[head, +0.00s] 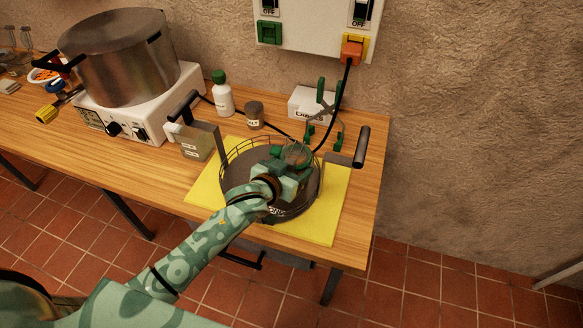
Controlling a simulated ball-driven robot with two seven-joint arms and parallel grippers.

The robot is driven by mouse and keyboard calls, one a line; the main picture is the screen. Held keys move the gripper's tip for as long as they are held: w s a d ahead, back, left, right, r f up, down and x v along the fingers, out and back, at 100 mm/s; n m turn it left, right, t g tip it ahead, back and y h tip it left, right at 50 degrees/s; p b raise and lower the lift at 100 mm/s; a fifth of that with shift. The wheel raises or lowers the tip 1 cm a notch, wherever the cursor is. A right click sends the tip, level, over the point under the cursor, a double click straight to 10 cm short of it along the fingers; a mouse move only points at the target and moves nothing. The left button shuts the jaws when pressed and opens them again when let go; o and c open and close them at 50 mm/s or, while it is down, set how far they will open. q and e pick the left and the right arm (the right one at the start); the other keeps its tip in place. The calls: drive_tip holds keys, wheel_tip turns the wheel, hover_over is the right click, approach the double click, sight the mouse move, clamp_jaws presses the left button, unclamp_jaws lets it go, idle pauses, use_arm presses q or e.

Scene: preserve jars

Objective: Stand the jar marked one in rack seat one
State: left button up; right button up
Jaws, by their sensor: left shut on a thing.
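The rack (228,153) is a round dark wire basket with two upright black-gripped handles. It stands on a yellow mat near the right end of the wooden table. My left gripper (291,166) reaches over the rack from the front left and is shut on a jar (298,153), whose round glassy top shows between the fingers. The gripper and arm hide the rest of the jar, so I cannot see its mark or whether it touches the rack floor. Rack seat numbers are not readable; some lettering shows at the rack's front. My right gripper is out of view.
A large steel pot (115,62) stands on a white hotplate (150,118) at left. Behind the rack are a white bottle (222,97), a small lidded jar (254,117), a white box (304,104) and green-handled tongs (337,112). A black cable hangs from the wall box (312,25).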

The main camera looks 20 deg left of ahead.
use_arm(q)
drive_tip(key=shift+r, duration=0.15)
drive_tip(key=o, duration=1.5)
drive_tip(key=shift+s, duration=0.15)
drive_tip(key=p+v, duration=0.2)
drive_tip(key=v, duration=0.9)
drive_tip(key=shift+s+a, duration=0.15)
drive_tip(key=shift+s, duration=0.25)
drive_tip(key=shift+r, duration=0.1)
